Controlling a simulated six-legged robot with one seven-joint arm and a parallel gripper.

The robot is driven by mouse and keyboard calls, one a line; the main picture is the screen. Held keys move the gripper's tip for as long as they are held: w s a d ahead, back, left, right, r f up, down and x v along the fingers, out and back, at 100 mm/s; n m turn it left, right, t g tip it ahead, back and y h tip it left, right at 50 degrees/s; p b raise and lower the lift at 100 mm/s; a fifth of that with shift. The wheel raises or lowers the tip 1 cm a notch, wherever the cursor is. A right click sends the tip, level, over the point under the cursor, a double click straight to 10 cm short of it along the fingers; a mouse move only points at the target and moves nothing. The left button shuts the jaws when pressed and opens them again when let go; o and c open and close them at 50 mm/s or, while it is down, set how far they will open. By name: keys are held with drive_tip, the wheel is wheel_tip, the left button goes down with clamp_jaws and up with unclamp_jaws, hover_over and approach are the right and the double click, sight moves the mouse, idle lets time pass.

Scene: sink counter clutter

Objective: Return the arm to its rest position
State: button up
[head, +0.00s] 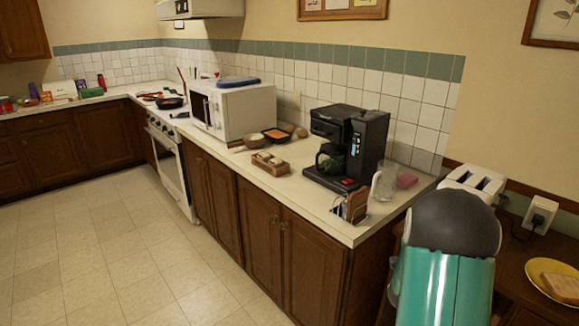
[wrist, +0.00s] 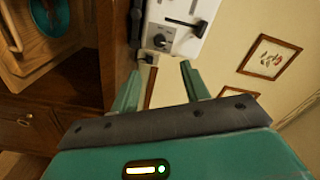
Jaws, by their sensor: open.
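My gripper (wrist: 160,88) shows in the wrist view with its two green fingers spread apart. Nothing is between the fingers. In the head view, my teal and black arm stands at the lower right, in front of part of the toaster (head: 474,182). My fingers cannot be seen in the head view.
A yellow plate (head: 541,268) with bread is at the right. The tiled floor (head: 120,250) is clear.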

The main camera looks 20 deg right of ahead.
drive_tip(key=w+a+r+n+t+y, duration=0.2)
drive_tip(key=w+a+r+n+y, duration=0.25)
drive_tip(key=a, duration=0.45)
drive_tip(key=w+a+r+n+t+y, duration=0.25)
drive_tip(key=a+r+n+y, duration=0.2)
drive_tip(key=a, duration=0.55)
drive_tip(key=s+a+r+n+y, duration=0.1)
drive_tip(key=s+a+n+y, duration=0.15)
drive_tip(key=a, duration=0.25)
drive_tip(key=s+a+r+n+g+y, duration=0.1)
drive_tip(key=a+r+n, duration=0.15)
drive_tip(key=a, duration=0.25)
drive_tip(key=s+a+n+y, duration=0.2)
drive_tip(key=a+n, duration=0.1)
drive_tip(key=a, duration=0.3)
drive_tip(key=s+a+n+g+y, duration=0.1)
drive_tip(key=s+a+n, duration=0.3)
drive_tip(key=s, duration=0.5)
drive_tip(key=s+a+n+g+y, duration=0.1)
drive_tip(key=s+a+n+g, duration=0.3)
drive_tip(key=s, duration=0.5)
drive_tip(key=shift+s+a+r+n, duration=0.15)
drive_tip(key=shift+a+r+n, duration=0.4)
drive_tip(key=shift+a, duration=0.45)
drive_tip(key=shift+f, duration=0.1)
drive_tip(key=shift+c, duration=0.3)
drive_tip(key=shift+c, duration=0.8)
